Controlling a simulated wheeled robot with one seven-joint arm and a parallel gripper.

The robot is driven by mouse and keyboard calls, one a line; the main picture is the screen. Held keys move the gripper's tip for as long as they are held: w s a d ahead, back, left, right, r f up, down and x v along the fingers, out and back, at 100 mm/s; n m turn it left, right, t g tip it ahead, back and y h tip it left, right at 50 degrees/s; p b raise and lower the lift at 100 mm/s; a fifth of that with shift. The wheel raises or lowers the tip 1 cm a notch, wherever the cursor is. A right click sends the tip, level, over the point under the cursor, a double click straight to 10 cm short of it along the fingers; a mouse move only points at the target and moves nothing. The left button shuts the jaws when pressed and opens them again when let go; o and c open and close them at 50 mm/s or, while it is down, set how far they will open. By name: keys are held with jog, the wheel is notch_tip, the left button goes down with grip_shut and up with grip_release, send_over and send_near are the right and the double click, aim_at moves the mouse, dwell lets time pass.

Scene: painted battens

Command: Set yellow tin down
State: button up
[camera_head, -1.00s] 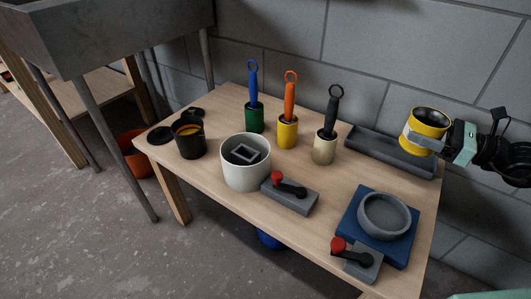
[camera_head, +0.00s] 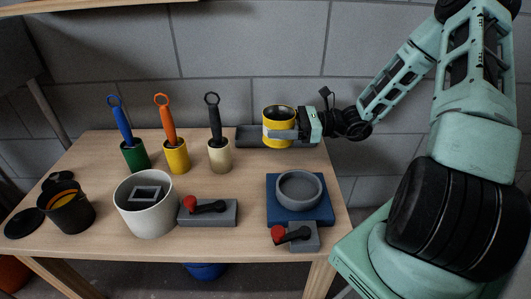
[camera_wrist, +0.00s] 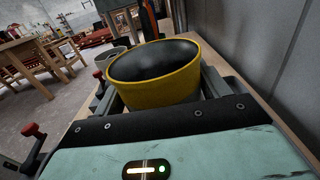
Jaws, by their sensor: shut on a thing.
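The yellow tin (camera_head: 279,117) has a dark inside and a pale band round its side. My gripper (camera_head: 283,133) is shut on it from the right, and the tin looks upright. It appears at the back right of the table, in front of or over the dark grey tray (camera_head: 249,137). I cannot tell whether its bottom touches anything. In the wrist view the yellow tin (camera_wrist: 158,76) sits between my gripper's fingers (camera_wrist: 160,97), its open top showing a dark, empty-looking inside.
A blue block with a grey ring (camera_head: 299,190) and red-knobbed clamps (camera_head: 208,212) stand in front. A white pot (camera_head: 147,205), a black pot (camera_head: 67,208) and green, yellow and cream cups with handled tools (camera_head: 219,154) stand left. The wall is close behind.

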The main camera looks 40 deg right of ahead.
notch_tip(320, 180, down, 8)
jog(key=b, duration=0.3)
jog(key=o, duration=1.4)
jog(key=shift+f, duration=0.1)
jog(key=shift+o, duration=0.2)
